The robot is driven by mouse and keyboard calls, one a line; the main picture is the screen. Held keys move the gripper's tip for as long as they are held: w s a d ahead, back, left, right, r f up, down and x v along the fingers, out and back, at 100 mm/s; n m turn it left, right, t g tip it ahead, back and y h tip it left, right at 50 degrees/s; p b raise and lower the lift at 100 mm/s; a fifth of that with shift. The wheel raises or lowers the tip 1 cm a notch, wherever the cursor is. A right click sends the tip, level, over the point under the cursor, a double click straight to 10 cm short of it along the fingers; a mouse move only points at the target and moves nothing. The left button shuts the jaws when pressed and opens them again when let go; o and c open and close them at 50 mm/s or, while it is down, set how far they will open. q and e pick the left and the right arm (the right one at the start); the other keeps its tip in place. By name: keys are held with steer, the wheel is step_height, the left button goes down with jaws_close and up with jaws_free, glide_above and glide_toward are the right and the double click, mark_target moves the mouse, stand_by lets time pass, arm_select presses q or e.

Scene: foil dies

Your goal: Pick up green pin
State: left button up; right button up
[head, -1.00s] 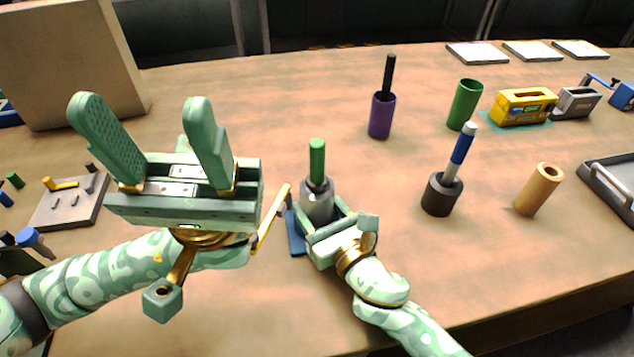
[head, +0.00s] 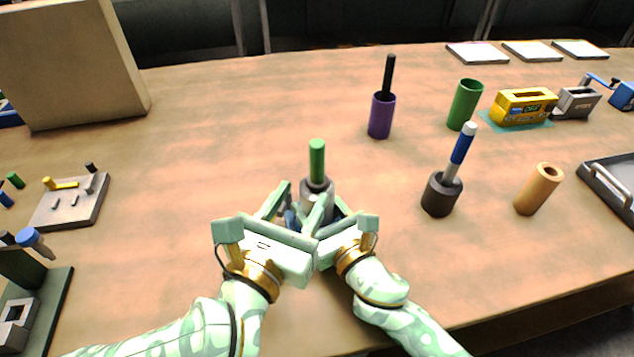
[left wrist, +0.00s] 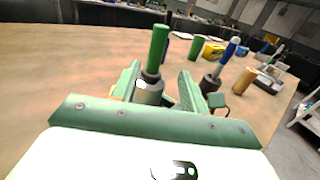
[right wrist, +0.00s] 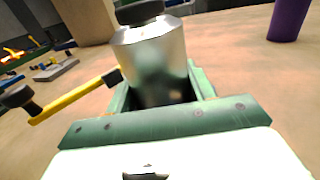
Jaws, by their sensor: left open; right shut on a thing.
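The green pin (head: 317,160) stands upright in the black collar of a metal cylinder (head: 316,190). It also shows in the left wrist view (left wrist: 158,48), rising above the cylinder. My right gripper (head: 333,212) is shut on the metal cylinder, which fills its jaws in the right wrist view (right wrist: 155,65). My left gripper (head: 297,203) is open, low at the cylinder's near left side. In the left wrist view its fingers point toward the cylinder, with the pin above the gap between them. The pin's lower end is hidden in the collar.
A yellow lever (right wrist: 70,102) is beside the cylinder in the right wrist view. A dark holder (head: 440,195) with a blue-and-white pin, a tan tube (head: 538,190), a purple cup (head: 381,118) and a green cup (head: 465,105) stand to the right. The table behind the pin is clear.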

mark_target(314, 172)
arm_select(q)
steer(key=x, duration=0.6)
steer(key=f+x, duration=0.1)
steer(key=x, duration=0.1)
steer(key=shift+w+a, duration=0.2)
steer(key=shift+w, duration=0.2)
jaws_close()
